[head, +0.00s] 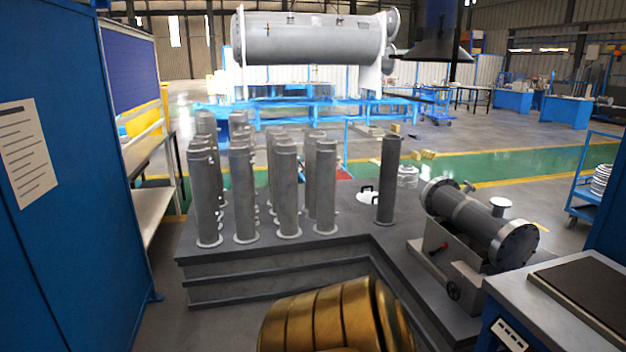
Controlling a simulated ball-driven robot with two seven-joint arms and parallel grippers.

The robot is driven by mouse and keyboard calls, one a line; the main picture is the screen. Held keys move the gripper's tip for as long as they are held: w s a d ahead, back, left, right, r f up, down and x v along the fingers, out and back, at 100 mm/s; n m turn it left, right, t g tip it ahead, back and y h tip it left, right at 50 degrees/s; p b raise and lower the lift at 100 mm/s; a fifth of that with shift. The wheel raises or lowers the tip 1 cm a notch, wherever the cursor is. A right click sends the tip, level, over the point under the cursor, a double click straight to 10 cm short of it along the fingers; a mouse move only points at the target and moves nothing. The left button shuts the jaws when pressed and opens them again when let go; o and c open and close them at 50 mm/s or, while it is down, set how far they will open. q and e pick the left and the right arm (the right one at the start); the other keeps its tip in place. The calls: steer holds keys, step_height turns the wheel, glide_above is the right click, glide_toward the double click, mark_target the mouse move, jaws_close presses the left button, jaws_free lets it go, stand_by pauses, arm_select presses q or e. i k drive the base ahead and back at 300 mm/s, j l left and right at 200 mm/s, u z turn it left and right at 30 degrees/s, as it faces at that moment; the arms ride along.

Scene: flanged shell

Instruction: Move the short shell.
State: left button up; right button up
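Several grey flanged shells stand upright in a group on a dark stepped platform (285,268). One of the front shells (243,195) is at the left of the group. A darker upright shell (387,185) stands alone to the right of the group. A flanged shell (470,217) with a nozzle on top lies on its side in a grey cradle (437,250) at the right. I cannot tell for sure which one is the short shell. Neither of my grippers is in view.
A blue cabinet (60,230) closes off the left. A blue-sided bench (560,290) stands at the lower right. A small white object (367,197) lies beside the lone shell. A large horizontal vessel (310,40) stands behind. Green floor (510,165) is open beyond the platform.

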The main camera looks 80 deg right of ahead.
mark_target(391, 146)
steer(key=z, duration=3.6)
steer(key=i+j+z, duration=0.65)
steer(key=j+z, duration=0.15)
